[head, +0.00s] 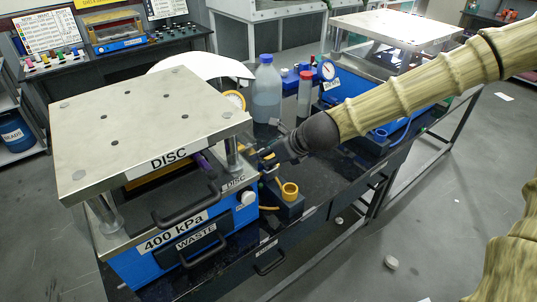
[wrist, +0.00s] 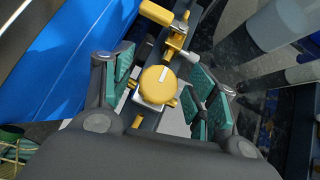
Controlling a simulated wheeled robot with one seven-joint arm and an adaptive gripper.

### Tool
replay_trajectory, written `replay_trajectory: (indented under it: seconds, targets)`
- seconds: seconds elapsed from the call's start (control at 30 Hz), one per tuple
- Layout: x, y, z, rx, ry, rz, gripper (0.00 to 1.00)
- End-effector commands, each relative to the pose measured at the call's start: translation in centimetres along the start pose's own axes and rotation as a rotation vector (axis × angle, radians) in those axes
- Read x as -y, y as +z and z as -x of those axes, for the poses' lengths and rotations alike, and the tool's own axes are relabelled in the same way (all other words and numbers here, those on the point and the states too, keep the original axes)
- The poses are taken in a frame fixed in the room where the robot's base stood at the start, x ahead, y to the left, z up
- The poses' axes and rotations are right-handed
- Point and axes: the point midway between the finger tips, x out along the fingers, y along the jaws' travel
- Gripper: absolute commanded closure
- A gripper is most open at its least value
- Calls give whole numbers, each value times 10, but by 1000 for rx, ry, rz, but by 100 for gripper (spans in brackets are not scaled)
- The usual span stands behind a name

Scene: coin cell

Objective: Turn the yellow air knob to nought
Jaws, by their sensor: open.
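The yellow air knob (wrist: 158,85) is round, with a white pointer line on its face, in the middle of the wrist view. The line points up and slightly right in that picture. My gripper (wrist: 160,72) is open, with one teal-padded finger on each side of the knob and gaps visible between. In the head view my gripper (head: 268,158) is beside the right side of the blue DISC press (head: 130,270). I cannot make out the knob there. No scale or nought mark is readable.
Yellow fittings (wrist: 176,40) sit just beyond the knob. A large bottle (head: 266,92) and a red-capped tube (head: 305,90) stand behind. Black bench surface shows to the right.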

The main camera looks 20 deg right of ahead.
Motion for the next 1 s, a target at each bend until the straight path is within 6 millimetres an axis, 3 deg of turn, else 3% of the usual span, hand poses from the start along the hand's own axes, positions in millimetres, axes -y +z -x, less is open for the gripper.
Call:
replay_trajectory:
  seconds: [0.37, 0.6, 1.0]
  targets:
    - [0, 0, -2, 0, 0, -1, 44]
    - [0, 0, -2, 0, 0, -1, 87]
    - [2, 2, 0, -1, 40, 38, 88]
